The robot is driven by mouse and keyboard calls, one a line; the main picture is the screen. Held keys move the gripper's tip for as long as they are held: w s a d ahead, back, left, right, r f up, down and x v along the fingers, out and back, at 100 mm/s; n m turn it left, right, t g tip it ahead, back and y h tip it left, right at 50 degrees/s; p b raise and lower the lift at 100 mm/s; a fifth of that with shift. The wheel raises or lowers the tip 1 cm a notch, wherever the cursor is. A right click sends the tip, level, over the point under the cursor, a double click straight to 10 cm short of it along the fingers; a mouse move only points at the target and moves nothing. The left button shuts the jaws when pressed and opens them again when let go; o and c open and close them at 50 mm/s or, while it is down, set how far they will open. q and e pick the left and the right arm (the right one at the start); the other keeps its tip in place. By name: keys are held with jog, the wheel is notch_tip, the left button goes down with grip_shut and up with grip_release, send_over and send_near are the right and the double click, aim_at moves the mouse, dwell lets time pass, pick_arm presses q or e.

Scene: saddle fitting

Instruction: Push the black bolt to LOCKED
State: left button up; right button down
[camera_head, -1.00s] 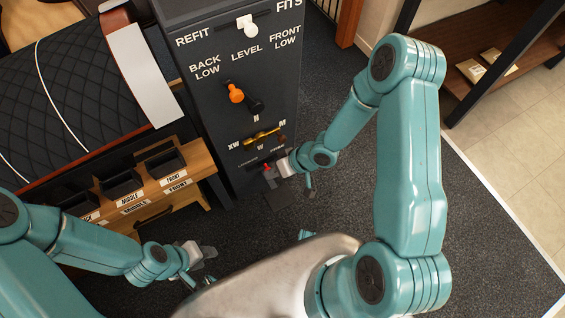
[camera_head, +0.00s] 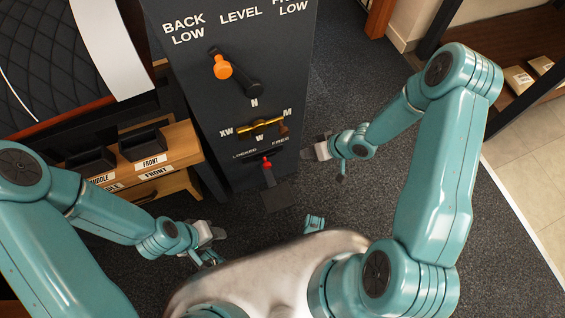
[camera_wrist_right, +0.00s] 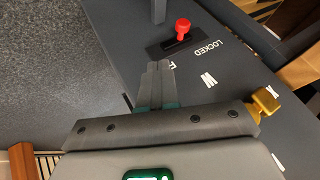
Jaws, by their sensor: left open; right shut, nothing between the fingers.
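The black bolt, with a red knob (camera_head: 266,163), is low on the front of the dark grey cabinet (camera_head: 222,108). In the head view the knob is below and between the LOCKED and FREE labels. In the right wrist view the red knob (camera_wrist_right: 182,28) stands in a dark slot beside the word LOCKED; the FREE label is mostly hidden by my fingers. My right gripper (camera_head: 318,150) is shut and empty, to the right of the bolt and apart from it; its fingers (camera_wrist_right: 157,82) point toward the slot. My left gripper (camera_head: 212,240) is open and empty, low on the left.
Above the bolt are a brass turn handle (camera_head: 259,127) marked XW, W, M, N and an orange-knobbed lever (camera_head: 222,67). A wooden bench (camera_head: 183,145) with black bins stands left. A shelf (camera_head: 548,92) is far right. Dark carpet (camera_head: 345,95) is clear right of the cabinet.

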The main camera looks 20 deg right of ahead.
pick_arm(q)
jog(key=shift+s+a+f+b, duration=0.15)
jog(key=shift+f+b, duration=0.4)
jog(key=shift+f, duration=0.4)
pick_arm(e)
jog(key=shift+s+d+f, duration=0.15)
jog(key=shift+f, duration=0.35)
jog(key=shift+s+d+f, duration=0.15)
jog(key=shift+f, duration=0.35)
jog(key=shift+f, duration=0.1)
pick_arm(q)
notch_tip(320, 180, down, 6)
jog(key=w+a+b, duration=0.1)
jog(key=b, duration=0.5)
jog(key=shift+w+a+n+t, duration=0.15)
jog(key=shift+a+n+t, duration=0.1)
jog(key=shift+n+t, duration=0.05)
pick_arm(e)
jog(key=w+a+f, duration=0.4)
jog(key=a+f, duration=0.3)
jog(key=a, duration=0.1)
jog(key=shift+w+a, duration=0.2)
jog(key=shift+a, duration=0.2)
jog(key=shift+a, duration=0.1)
